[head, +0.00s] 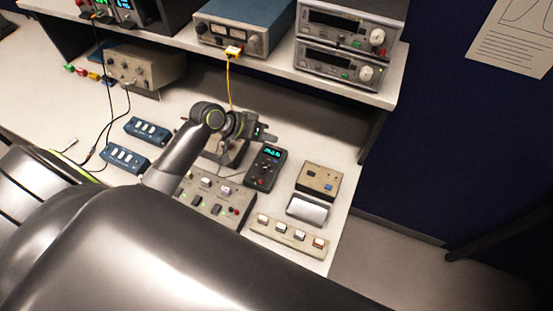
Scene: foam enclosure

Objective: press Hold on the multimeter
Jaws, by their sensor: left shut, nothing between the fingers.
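My left gripper (270,135) is shut and empty, just beyond the multimeter's display end. In the picture it appears apart from the multimeter; its height above the bench is hard to judge. My left arm covers the lower left of the view. My right gripper is not in view.
A grey button panel (215,197) lies left of the multimeter. A beige box (319,180) and a switch strip (289,237) lie to its right and front. Blue switch boxes (147,131) are at left. A shelf (345,90) with instruments stands behind; a yellow cable (230,85) hangs from it.

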